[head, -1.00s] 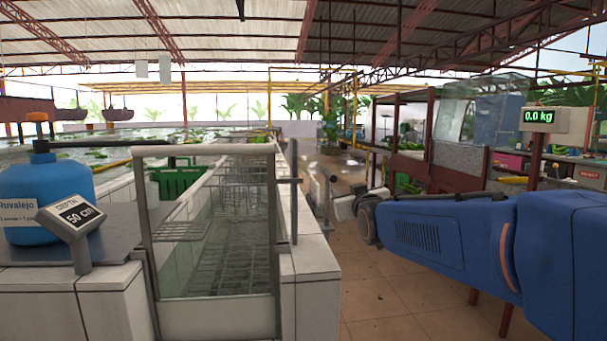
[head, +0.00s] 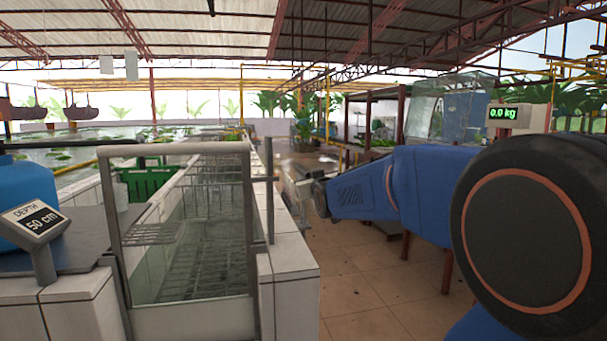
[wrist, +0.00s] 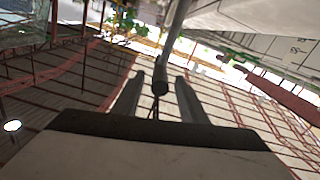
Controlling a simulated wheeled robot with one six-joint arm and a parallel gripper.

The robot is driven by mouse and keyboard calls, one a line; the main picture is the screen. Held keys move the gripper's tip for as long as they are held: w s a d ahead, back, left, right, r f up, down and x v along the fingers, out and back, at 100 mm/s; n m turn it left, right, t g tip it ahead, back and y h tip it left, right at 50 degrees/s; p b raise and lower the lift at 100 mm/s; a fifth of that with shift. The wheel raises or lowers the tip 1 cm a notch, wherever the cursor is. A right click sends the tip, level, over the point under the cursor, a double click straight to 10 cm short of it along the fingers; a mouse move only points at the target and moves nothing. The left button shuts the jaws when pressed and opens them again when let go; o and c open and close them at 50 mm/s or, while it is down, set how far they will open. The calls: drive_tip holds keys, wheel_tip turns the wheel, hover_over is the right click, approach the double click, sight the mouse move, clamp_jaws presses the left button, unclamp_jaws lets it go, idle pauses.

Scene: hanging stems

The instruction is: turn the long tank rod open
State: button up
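The long tank rod (head: 270,190) is a grey upright bar with a short crossbar, on the white-tiled corner of the tank (head: 290,255). My gripper (head: 299,184) is small in the head view, to the right of the rod at the far end of my blue arm. In the wrist view my gripper (wrist: 157,80) is open, with its two dark fingers apart. A grey bar with a round end (wrist: 160,87), apparently part of the rod, shows between the fingers. I cannot tell whether it touches either finger.
A framed glass gate (head: 190,225) stands left of the rod. A depth display (head: 37,222) reads 50 cm beside a blue vessel (head: 20,200). A green crate (head: 148,183) sits behind the gate. A scale display (head: 503,114) reads 0.0 kg. Tiled floor (head: 365,275) is clear.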

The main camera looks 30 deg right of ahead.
drive_tip(key=shift+x, duration=3.5)
drive_tip(key=shift+f, duration=0.1)
clamp_jaws()
